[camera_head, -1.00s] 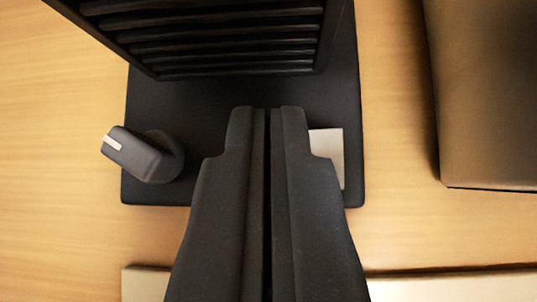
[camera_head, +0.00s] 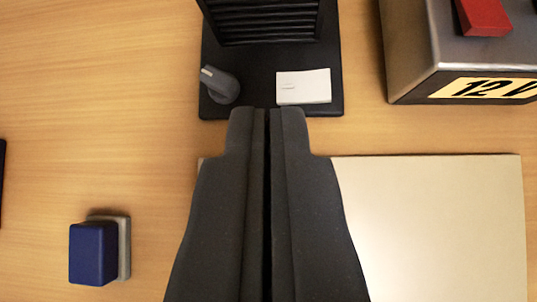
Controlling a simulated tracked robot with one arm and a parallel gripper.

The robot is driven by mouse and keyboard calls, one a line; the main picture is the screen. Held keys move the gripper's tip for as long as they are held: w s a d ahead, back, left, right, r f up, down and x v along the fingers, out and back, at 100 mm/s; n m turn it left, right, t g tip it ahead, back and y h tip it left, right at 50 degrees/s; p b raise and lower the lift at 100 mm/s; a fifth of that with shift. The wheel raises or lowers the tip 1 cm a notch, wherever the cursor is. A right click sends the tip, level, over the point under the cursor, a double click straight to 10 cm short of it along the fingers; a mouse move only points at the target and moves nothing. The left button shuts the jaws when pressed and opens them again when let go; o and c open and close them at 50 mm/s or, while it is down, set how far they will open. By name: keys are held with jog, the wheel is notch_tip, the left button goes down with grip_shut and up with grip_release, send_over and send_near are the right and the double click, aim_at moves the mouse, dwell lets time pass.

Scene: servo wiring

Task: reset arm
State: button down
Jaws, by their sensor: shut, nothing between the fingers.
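My gripper (camera_head: 267,112) reaches up from the bottom middle of the picture, with its two dark fingers together and nothing between them. I cannot tell the height of the tips above the table.
A grey metal box (camera_head: 440,55) labelled 12 V with a red block (camera_head: 484,17) on it stands at upper right. A pale board (camera_head: 435,220) lies at lower right. A blue block (camera_head: 93,254) on a grey base is at lower left. A dark edge shows far left.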

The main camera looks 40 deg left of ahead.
dwell(0.3)
jog(key=s+r+t, duration=0.2)
jog(key=r, duration=1.2)
jog(key=s+r+t, duration=0.2)
jog(key=r, duration=1.2)
jog(key=s+a+r+t, duration=0.1)
jog(key=s+r, duration=0.5)
jog(key=r, duration=0.3)
jog(key=s+a+r+t, duration=0.1)
jog(key=s+r, duration=0.5)
jog(key=r, duration=0.4)
jog(key=shift+s+n, duration=0.4)
